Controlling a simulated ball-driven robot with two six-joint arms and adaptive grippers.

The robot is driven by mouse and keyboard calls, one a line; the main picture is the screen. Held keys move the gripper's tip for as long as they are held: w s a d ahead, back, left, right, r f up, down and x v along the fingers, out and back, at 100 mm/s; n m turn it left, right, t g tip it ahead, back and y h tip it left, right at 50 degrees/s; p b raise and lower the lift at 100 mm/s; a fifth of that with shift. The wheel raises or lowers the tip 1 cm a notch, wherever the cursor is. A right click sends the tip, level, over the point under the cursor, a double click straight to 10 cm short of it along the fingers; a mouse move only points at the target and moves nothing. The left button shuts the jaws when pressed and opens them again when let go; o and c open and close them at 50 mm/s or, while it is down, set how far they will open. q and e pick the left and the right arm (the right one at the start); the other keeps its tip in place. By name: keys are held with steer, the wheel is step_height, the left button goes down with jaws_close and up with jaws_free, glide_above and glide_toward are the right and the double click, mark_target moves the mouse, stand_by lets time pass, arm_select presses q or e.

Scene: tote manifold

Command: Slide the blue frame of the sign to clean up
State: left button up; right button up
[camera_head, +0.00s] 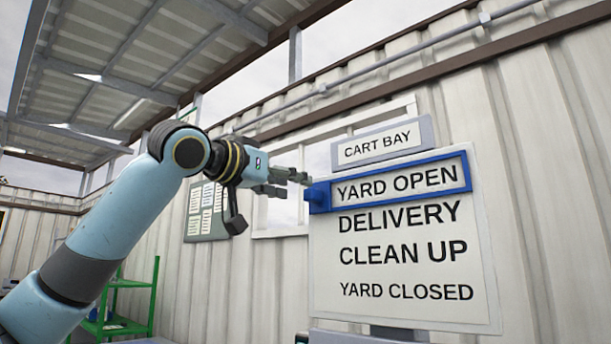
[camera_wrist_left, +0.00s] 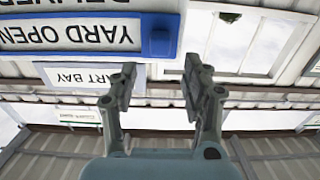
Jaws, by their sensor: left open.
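The white sign (camera_head: 409,310) lists YARD OPEN, DELIVERY, CLEAN UP and YARD CLOSED from top to bottom. The blue frame (camera_head: 405,161) surrounds YARD OPEN, and a blue knob (camera_head: 318,197) sticks out at its left end. CLEAN UP (camera_head: 404,252) is the third line, below the frame. My left gripper (camera_head: 290,183) is open and empty, just left of the knob and apart from it. In the left wrist view the picture is upside down; the knob (camera_wrist_left: 159,36) shows beyond the open fingers (camera_wrist_left: 160,85). My right gripper is not in view.
A grey CART BAY plate (camera_head: 381,144) sits above the sign. A window (camera_head: 283,205) and a notice board (camera_head: 206,211) are on the corrugated wall behind. A green rack (camera_head: 130,300) stands at lower left. The space below my gripper looks clear.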

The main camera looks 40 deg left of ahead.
mark_target(308, 189)
arm_select(q)
steer(key=w+p, duration=0.1)
steer(key=w, duration=0.3)
steer(key=shift+w+d+p, duration=0.2)
steer(key=shift+w+p, duration=0.2)
steer(key=c, duration=0.4)
jaws_close()
